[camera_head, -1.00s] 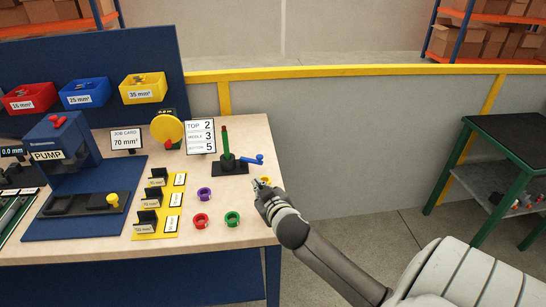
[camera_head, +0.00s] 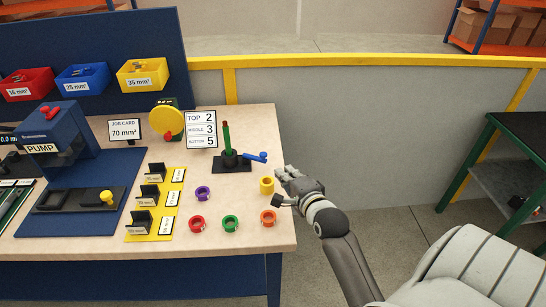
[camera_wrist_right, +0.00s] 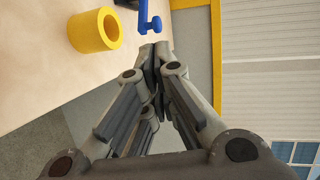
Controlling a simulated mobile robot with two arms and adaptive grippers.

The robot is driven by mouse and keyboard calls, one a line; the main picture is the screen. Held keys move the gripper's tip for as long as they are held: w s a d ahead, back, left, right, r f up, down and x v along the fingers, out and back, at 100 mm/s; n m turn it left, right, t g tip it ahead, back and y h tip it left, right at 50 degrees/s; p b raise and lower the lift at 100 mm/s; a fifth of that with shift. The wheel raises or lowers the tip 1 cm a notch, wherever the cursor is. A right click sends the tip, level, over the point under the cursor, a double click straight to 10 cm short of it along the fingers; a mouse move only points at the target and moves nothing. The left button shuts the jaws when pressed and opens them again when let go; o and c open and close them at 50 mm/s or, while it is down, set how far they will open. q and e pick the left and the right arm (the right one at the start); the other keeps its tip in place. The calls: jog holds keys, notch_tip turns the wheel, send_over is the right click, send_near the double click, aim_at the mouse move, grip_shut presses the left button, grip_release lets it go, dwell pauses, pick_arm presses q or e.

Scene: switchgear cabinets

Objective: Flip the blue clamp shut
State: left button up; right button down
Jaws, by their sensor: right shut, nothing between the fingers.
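The clamp also shows at the top of the right wrist view (camera_wrist_right: 148,18). My right gripper (camera_head: 281,181) is to the right of and nearer than the clamp, by the table's right edge, apart from it. Its fingers are shut and empty in the right wrist view (camera_wrist_right: 153,52). My left gripper is out of view.
A yellow ring (camera_head: 267,186) stands close left of my right gripper. Purple, red, green and orange rings (camera_head: 268,217) lie on the wooden table (camera_head: 262,128). A number sign (camera_head: 201,130) stands behind the clamp stand. Open floor lies right of the table.

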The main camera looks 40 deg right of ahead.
jog(key=p+x, duration=0.1)
jog(key=x, duration=0.7)
jog(key=shift+w+d, duration=0.1)
jog(key=shift+w, duration=0.05)
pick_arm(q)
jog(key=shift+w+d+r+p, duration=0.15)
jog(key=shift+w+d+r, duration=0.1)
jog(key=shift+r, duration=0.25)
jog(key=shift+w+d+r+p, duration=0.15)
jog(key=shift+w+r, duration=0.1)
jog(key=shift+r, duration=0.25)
pick_arm(e)
jog(key=shift+x, duration=0.8)
jog(key=shift+f, duration=0.1)
jog(key=shift+w+d, duration=0.45)
jog(key=shift+d, duration=0.15)
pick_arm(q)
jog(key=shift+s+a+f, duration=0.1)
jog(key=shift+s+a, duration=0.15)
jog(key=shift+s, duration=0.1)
pick_arm(e)
jog(key=shift+r, duration=0.3)
